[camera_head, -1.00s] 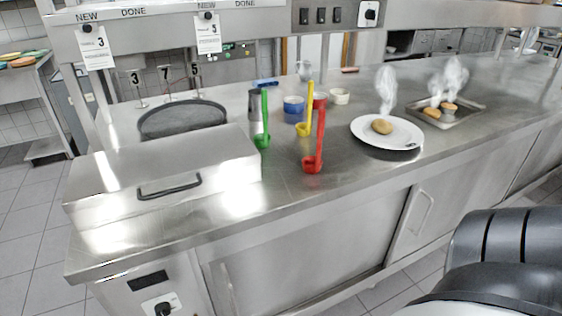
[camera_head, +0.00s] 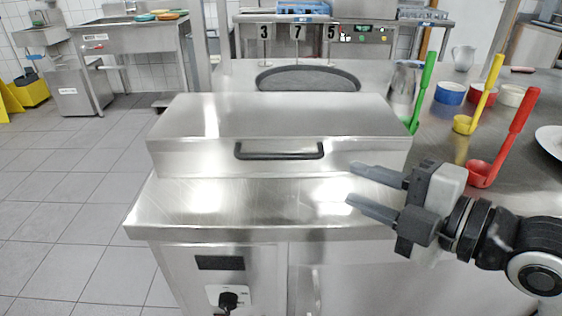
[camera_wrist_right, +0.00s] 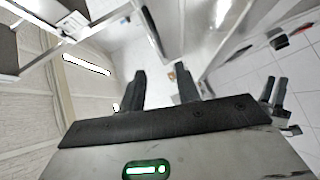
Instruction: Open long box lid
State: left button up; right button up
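The long steel box (camera_head: 280,157) sits on the left end of the counter in the head view. Its lid (camera_head: 280,116) is shut, with a dark bar handle (camera_head: 279,151) on the front face. My right gripper (camera_head: 352,185) is open and empty, in front of the box's right end and to the right of the handle, apart from it. Its two fingers point left. The right gripper also shows in the right wrist view (camera_wrist_right: 162,80), with nothing between its fingers. My left gripper does not show in the head view.
Green (camera_head: 424,92), yellow (camera_head: 482,96) and red ladles (camera_head: 505,140) stand right of the box. A blue bowl (camera_head: 450,93) is behind them. A round dark pan (camera_head: 308,79) lies behind the box. A knob (camera_head: 229,299) is on the counter front.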

aim_at(285, 158)
jog(key=x, duration=0.5)
jog(key=p+x, duration=0.1)
jog(key=x, duration=0.4)
jog(key=p+x, duration=0.1)
jog(key=x, duration=0.4)
jog(key=shift+a+r, duration=0.25)
jog(key=shift+a, duration=0.2)
grip_shut()
